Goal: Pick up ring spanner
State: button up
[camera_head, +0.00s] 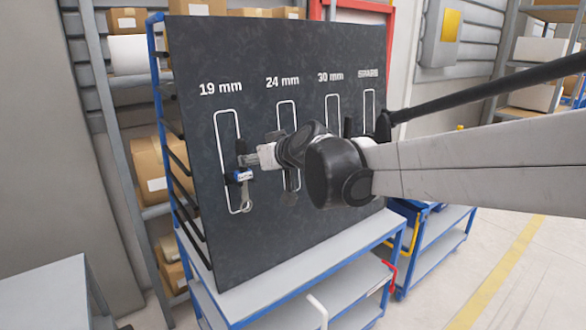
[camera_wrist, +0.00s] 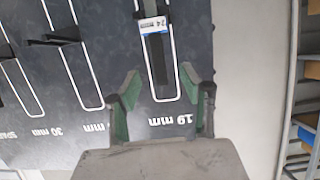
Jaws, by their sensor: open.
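A ring spanner (camera_head: 246,195) with a blue-and-white label hangs in the 19 mm outline of the dark tool board (camera_head: 215,60). Its ring end points down in the head view. In the wrist view, which is upside down, the labelled part of the spanner (camera_wrist: 152,27) shows at the top, and the label seems to read 24. A dark upright piece below the label may be the holder or the shaft. My gripper (camera_wrist: 161,74) is open in front of the 19 mm outline, its green-padded fingers on either side. In the head view my gripper (camera_head: 250,160) partly hides the spanner.
A grey shelf (camera_head: 290,262) stands under the board. Racks with cardboard boxes (camera_head: 150,165) stand behind at left.

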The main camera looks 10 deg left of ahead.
aim_at(242, 174)
jog(key=shift+f+p+x, duration=0.15)
jog(key=shift+p+x, duration=0.25)
jog(key=shift+x, duration=2.1)
jog(key=shift+f+p+x, duration=0.1)
jog(key=shift+p+x, duration=0.3)
jog(key=shift+x, duration=2.15)
jog(key=shift+d, duration=0.25)
grip_shut()
